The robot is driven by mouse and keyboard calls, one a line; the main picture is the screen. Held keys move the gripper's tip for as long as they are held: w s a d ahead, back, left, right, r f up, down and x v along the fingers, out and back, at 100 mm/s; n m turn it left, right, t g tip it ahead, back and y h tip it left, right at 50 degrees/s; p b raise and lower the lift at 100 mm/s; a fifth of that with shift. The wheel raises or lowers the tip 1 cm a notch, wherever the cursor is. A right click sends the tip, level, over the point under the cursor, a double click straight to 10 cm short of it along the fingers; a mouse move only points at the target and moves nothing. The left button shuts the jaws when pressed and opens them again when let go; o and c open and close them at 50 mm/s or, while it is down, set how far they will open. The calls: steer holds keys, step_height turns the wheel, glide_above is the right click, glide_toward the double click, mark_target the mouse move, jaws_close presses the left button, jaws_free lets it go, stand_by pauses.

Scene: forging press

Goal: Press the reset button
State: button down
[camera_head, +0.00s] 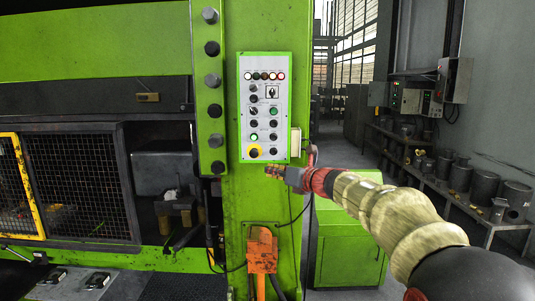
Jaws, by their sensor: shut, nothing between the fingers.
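The control panel (264,70) is a grey plate with a green rim on the green press column. It carries a row of small coloured lamps near its top, a rotary switch, several dark buttons, a lit green button (253,136) and a yellow-ringed button (255,152) at its lower left. The labels are too small to read, so I cannot tell which button is the reset button. My gripper (270,169) is shut and empty, and appears just below the panel's bottom edge, right of the yellow-ringed button. I cannot tell its distance from the panel.
An orange pedal box (262,250) is on the column's lower part, with cables below. A green cabinet (348,240) stands behind my arm. A yellow-framed mesh guard (70,188) is at left. A bench with metal pots (484,187) lines the right wall.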

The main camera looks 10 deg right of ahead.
mark_target(274, 152)
steer(key=m, duration=0.3)
steer(key=r+m, duration=0.1)
steer(key=shift+w+d+r, duration=0.1)
steer(key=shift+w+d, duration=0.15)
steer(key=shift+d, duration=0.05)
steer(key=shift+m, duration=0.3)
steer(key=w+d+p, duration=0.1)
steer(key=w+p, duration=0.3)
steer(key=w, duration=0.4)
steer(key=shift+w+d+p, duration=0.3)
steer(key=shift+d, duration=0.05)
steer(key=shift+w, duration=0.1)
stand_by(0.9)
